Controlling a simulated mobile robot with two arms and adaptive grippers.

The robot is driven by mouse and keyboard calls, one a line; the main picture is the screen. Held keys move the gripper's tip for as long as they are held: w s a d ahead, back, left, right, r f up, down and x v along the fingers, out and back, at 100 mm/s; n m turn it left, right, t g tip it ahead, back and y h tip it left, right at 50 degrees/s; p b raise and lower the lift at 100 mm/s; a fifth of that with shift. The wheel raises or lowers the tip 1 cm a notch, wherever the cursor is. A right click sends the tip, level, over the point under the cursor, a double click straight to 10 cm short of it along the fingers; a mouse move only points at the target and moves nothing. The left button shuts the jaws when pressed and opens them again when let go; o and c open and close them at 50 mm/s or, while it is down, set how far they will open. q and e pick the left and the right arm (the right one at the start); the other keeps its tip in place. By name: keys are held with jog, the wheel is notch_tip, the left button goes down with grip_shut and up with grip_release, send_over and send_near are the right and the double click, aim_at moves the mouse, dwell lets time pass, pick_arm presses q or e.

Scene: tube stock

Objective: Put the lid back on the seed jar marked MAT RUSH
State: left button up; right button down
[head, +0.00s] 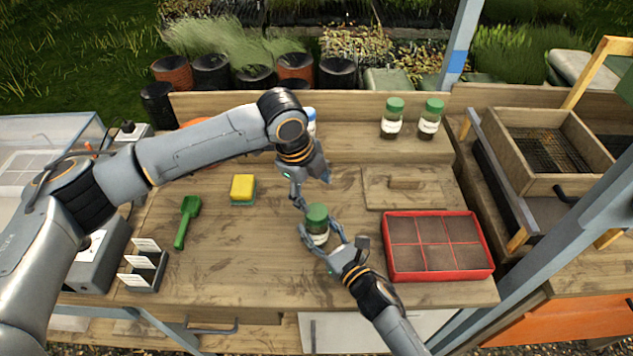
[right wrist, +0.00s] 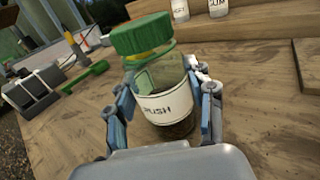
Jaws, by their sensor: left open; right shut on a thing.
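The seed jar (head: 318,236) is clear glass with dark seed low inside and a white label. In the right wrist view, the jar's label (right wrist: 168,105) reads RUSH; the rest is turned away. A green lid (head: 317,212) is at the jar's mouth; in the right wrist view the lid (right wrist: 142,34) looks a little offset, and I cannot tell if it is seated. My right gripper (head: 318,246) is shut around the jar's sides, on the bench's front half. My left gripper (head: 308,192) is open and empty, just above and behind the lid.
Two green-lidded jars (head: 392,118) (head: 430,119) stand on the back ledge. A red-rimmed seed tray (head: 391,262) lies right of my right gripper, a wooden board (head: 430,190) behind it. A yellow sponge (head: 243,187), green scoop (head: 187,221) and label rack (head: 146,272) are left.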

pick_arm(q)
jog(key=n, duration=0.4)
jog(key=shift+r, duration=0.1)
jog(key=n, duration=0.6)
jog(key=shift+d+r+y, duration=0.1)
jog(key=shift+r+y, duration=0.05)
jog(key=shift+y, duration=0.15)
jog(key=n, duration=0.4)
jog(key=shift+r+g, duration=0.1)
jog(key=shift+g, duration=0.2)
jog(key=n, duration=0.6)
jog(key=shift+r+y, duration=0.15)
jog(key=shift+y, duration=0.25)
jog(key=n, duration=0.4)
jog(key=shift+d+r, duration=0.1)
jog(key=shift+r, duration=0.05)
jog(key=n, duration=0.6)
jog(key=shift+s+r+g, duration=0.1)
jog(key=shift+r+g, duration=0.1)
jog(key=shift+g, duration=0.1)
jog(key=n, duration=0.3)
jog(key=shift+d+r+n+y, duration=0.1)
jog(key=shift+n+y, duration=0.2)
jog(key=n, duration=0.5)
jog(key=shift+s+r+g, duration=0.15)
jog(key=shift+r+g, duration=0.05)
jog(key=shift+g, duration=0.1)
